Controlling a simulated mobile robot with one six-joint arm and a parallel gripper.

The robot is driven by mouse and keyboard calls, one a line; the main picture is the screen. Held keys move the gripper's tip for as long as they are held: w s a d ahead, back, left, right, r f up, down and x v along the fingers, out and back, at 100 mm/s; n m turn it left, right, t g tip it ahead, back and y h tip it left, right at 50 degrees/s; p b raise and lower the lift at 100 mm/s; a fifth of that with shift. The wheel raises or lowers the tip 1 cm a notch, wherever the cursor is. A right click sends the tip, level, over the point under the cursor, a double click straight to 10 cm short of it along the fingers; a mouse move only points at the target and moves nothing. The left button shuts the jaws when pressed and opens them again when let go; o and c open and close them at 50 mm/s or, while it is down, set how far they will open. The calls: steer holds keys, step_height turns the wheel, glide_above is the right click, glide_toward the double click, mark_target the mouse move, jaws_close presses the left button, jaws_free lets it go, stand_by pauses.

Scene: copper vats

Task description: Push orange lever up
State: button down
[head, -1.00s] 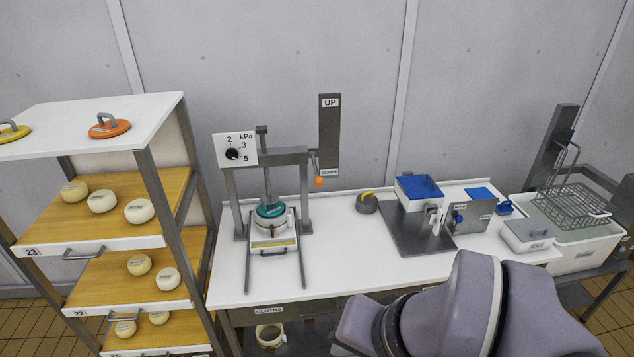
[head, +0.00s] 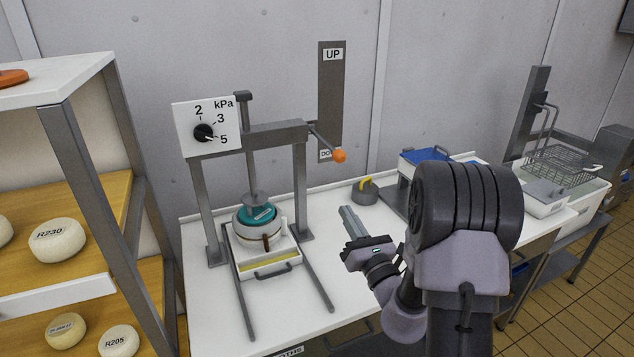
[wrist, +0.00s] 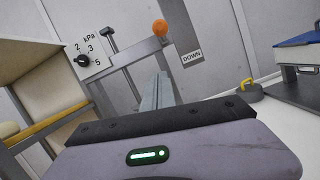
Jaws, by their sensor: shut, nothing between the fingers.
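The orange lever knob (head: 340,156) sits at the end of a rod on the right of the grey press frame (head: 272,134). It is near the bottom of the upright plate (head: 330,95), beside the partly covered DOWN label. It also shows in the wrist view (wrist: 160,27), above the fingers. My gripper (head: 350,218) is shut and empty, over the white table, below the knob and apart from it. Its closed fingers also show in the wrist view (wrist: 157,92). A teal-lidded mould (head: 256,217) stands under the press.
A dial panel (head: 206,125) is fixed to the press at left. A grey weight with a yellow handle (head: 364,190) stands on the table (head: 335,275) behind my gripper. A cheese shelf (head: 92,197) is at far left. Blue-topped equipment (head: 425,155) stands at right.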

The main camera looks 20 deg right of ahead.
steer(key=shift+s+d+f+m+h, duration=0.15)
steer(key=shift+d+f+m+h, duration=0.2)
steer(key=shift+d, duration=0.2)
steer(key=w+r, duration=0.6)
steer(key=w, duration=0.3)
steer(key=shift+w+d+r, duration=0.35)
steer(key=shift+w+d, duration=0.05)
steer(key=shift+r+p, duration=0.1)
steer(key=shift+p, duration=0.2)
